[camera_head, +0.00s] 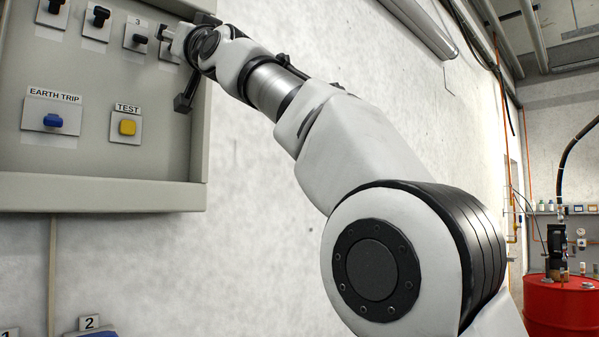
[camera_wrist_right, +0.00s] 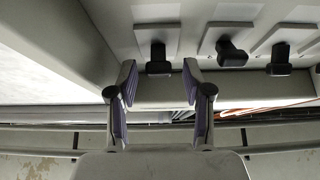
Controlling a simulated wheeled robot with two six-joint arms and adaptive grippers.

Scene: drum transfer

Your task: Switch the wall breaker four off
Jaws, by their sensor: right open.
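The grey breaker panel (camera_head: 100,192) hangs on the wall at the left of the head view. My right gripper (camera_head: 174,62) is at the panel's upper right, just right of breaker three (camera_head: 140,38), and covers most of breaker four there. In the right wrist view, which looks upside down, my right gripper (camera_wrist_right: 158,88) is open. The black lever of breaker four (camera_wrist_right: 158,58) stands between its fingertips, with gaps on both sides. That lever points toward the bottom of the wrist view. My left gripper is not in view.
Below the breakers are a blue EARTH TRIP knob (camera_head: 54,120) and a yellow TEST button (camera_head: 127,127). Breakers one (camera_head: 56,6) and two (camera_head: 100,16) are at the upper left. A red drum (camera_head: 565,305) stands far right. The wall below the panel is mostly clear.

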